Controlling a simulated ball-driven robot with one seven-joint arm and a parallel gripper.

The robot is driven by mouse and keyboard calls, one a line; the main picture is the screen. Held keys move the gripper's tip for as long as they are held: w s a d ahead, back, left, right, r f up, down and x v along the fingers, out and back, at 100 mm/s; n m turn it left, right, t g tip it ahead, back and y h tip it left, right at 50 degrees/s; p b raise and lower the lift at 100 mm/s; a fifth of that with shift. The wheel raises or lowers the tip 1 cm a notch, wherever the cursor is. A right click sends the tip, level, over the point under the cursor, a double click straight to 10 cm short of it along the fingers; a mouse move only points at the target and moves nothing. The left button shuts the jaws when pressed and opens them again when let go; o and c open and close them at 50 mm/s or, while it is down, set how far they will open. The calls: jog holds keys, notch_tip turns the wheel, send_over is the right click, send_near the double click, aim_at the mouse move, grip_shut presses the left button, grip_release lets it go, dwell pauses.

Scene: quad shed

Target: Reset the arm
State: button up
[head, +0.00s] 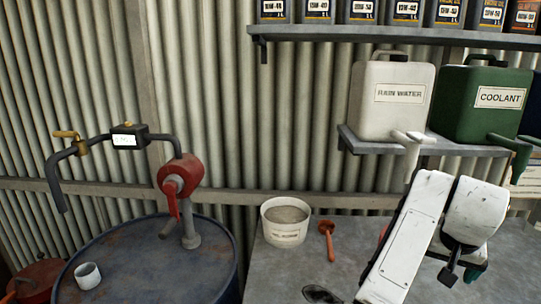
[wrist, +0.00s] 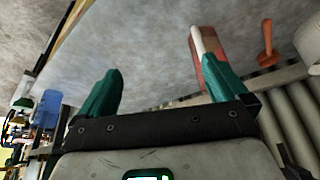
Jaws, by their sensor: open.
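My gripper (wrist: 162,65) shows in the wrist view with its two green fingers apart and nothing between them. It is over the grey bench top (wrist: 150,40). In the head view my white arm links cover the right side of the bench, and the fingers are mostly hidden behind them. A reddish-brown object with a pale strip (wrist: 198,42) lies just past the right finger in the wrist view and is partly covered by it. I cannot tell whether they touch.
A white tub (head: 285,220) and an orange scoop-like tool (head: 328,240) are on the bench. A blue drum (head: 150,265) with a red pump (head: 180,175) stands left. White (head: 395,100) and green (head: 480,105) canisters sit on a shelf (head: 420,147) above my arm.

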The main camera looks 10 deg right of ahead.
jog(key=s+a+f+n+h, duration=0.1)
jog(key=s+a+f+n, duration=0.2)
jog(key=s+f, duration=0.45)
jog(key=s+a+f+n, duration=0.2)
jog(key=s+f, duration=0.4)
jog(key=f, duration=0.3)
jog(key=s+a+f+n+g+y, duration=0.1)
jog(key=s+a+f+y, duration=0.1)
jog(key=s+a+f, duration=0.2)
jog(key=s+a+f+n+g+y, duration=0.1)
jog(key=s+a+f, duration=0.4)
jog(key=s+a, duration=0.5)
jog(key=shift+s+a+f+n+y, duration=0.25)
jog(key=shift+n+y, duration=0.25)
jog(key=shift+n, duration=0.2)
